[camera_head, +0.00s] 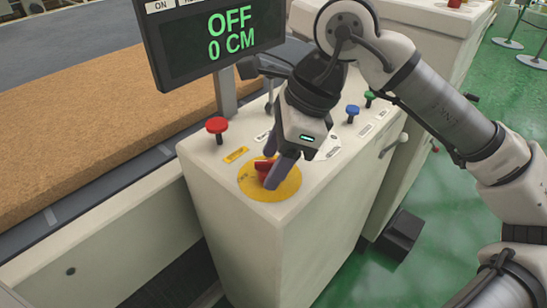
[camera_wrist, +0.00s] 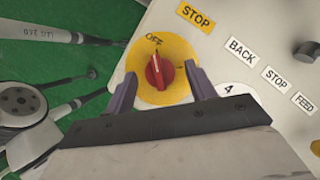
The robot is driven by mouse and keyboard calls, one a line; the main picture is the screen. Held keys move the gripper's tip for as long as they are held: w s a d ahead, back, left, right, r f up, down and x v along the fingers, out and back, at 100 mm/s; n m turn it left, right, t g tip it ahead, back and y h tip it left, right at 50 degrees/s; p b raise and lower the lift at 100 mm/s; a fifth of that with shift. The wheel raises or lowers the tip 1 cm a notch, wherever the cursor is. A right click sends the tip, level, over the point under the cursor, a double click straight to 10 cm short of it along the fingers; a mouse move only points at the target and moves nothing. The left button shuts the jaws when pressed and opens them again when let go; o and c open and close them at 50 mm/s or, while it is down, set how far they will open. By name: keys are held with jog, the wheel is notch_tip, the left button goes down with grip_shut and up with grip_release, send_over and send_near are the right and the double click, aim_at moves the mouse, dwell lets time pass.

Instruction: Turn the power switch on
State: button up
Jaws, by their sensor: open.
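The power switch is a red rotary knob (camera_wrist: 159,72) on a round yellow plate (camera_wrist: 151,95), set in the top of a cream control box (camera_head: 310,165). In the wrist view the knob's white mark points toward the word OFF. The display (camera_head: 215,35) reads OFF and 0 CM in green. My gripper (camera_head: 273,176) is over the knob, pointing down. In the wrist view its two purple fingers (camera_wrist: 159,88) are open, one on each side of the knob. Small gaps show between knob and fingers. In the head view the fingers partly hide the knob.
A red mushroom button (camera_head: 217,126) stands left of the switch. Blue (camera_head: 352,111) and green (camera_head: 370,97) buttons stand behind it to the right. A brown mattress slab (camera_head: 90,110) lies on the bed at left. Green floor (camera_head: 450,200) is at right.

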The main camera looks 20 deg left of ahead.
jog(key=shift+f, duration=0.25)
jog(key=shift+a, duration=0.1)
jog(key=c, duration=0.9)
jog(key=shift+c, duration=0.2)
